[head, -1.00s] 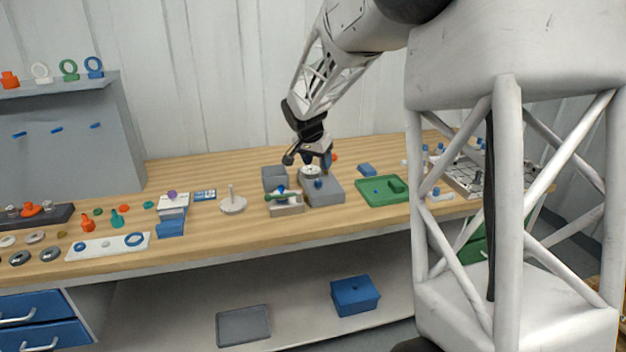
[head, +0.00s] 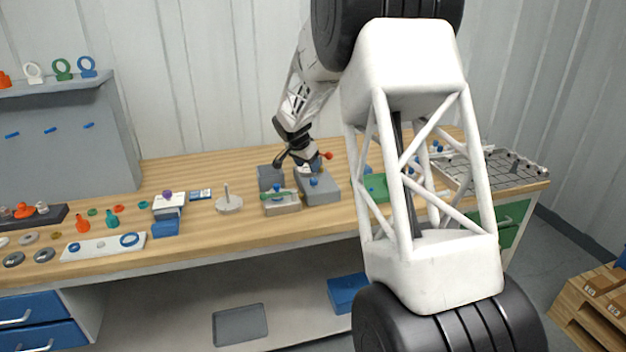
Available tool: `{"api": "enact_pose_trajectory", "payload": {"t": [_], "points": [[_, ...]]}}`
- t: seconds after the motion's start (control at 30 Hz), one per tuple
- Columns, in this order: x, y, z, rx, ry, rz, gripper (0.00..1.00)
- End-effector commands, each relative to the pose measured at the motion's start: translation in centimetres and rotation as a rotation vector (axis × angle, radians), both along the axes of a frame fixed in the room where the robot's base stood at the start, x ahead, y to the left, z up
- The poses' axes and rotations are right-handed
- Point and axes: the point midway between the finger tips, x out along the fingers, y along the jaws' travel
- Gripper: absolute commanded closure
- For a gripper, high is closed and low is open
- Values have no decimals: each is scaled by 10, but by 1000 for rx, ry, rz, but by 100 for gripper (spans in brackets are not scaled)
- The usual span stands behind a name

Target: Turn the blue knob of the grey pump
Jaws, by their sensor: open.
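The grey pump (head: 325,194) is a grey block near the middle of the wooden bench. A small blue knob (head: 314,182) sits on its front side. My gripper (head: 297,165) is open, just above and behind the pump's left part, apart from the blue knob in the picture. Its dark fingers point down and spread to the left and right. They hide part of the pump's top; whether they touch it cannot be told.
A second grey block (head: 269,177) stands left of the pump. A white disc with a peg (head: 229,204) stands further left.

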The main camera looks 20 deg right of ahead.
Motion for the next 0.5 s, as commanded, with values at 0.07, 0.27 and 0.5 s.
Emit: {"api": "enact_pose_trajectory", "payload": {"t": [0.07, 0.27, 0.5], "points": [[0, 0, 0, 0, 0, 0, 43], [1, -2, -5, 0, 2, 1, 43], [5, -8, -23, 0, 2, 1, 43]]}}
